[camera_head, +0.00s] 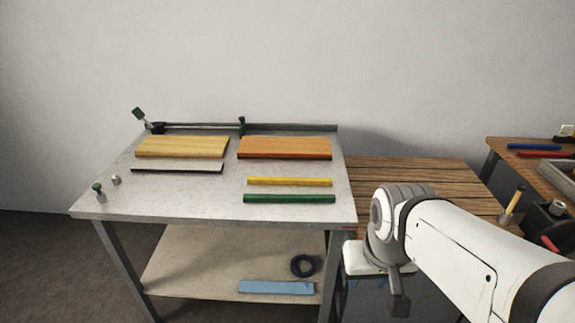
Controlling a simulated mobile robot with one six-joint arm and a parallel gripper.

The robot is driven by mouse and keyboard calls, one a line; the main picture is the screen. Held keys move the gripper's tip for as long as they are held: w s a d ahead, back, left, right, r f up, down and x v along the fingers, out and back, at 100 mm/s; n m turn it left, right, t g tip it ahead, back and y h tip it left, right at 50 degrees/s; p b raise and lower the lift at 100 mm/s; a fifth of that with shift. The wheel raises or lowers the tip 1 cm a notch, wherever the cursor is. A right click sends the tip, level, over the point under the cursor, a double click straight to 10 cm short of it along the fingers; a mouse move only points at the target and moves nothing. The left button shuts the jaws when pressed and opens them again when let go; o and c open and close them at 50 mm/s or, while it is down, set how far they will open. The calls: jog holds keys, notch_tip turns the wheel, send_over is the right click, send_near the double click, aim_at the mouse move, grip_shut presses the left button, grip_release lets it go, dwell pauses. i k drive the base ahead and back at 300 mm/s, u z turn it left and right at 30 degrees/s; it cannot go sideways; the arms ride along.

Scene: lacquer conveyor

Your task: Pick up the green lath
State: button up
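The green lath (289,198) lies flat on the grey table (180,195), near its front right edge. It runs left to right, just in front of a yellow lath (290,181) and apart from it. My white arm enters from the lower right, and its end (398,300) hangs to the right of the table's front right corner, apart from the green lath. The fingers are too small and dark to tell whether they are open or shut.
Two wooden boards (182,147) (285,148) and a thin dark-edged strip (178,169) lie farther back. A rail (290,127) runs along the back edge. Small posts (98,190) stand at the left. A brown slatted table (420,172) adjoins on the right.

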aim_at(254, 199)
jog(key=u, duration=0.05)
jog(key=i, duration=0.95)
jog(key=z, duration=0.1)
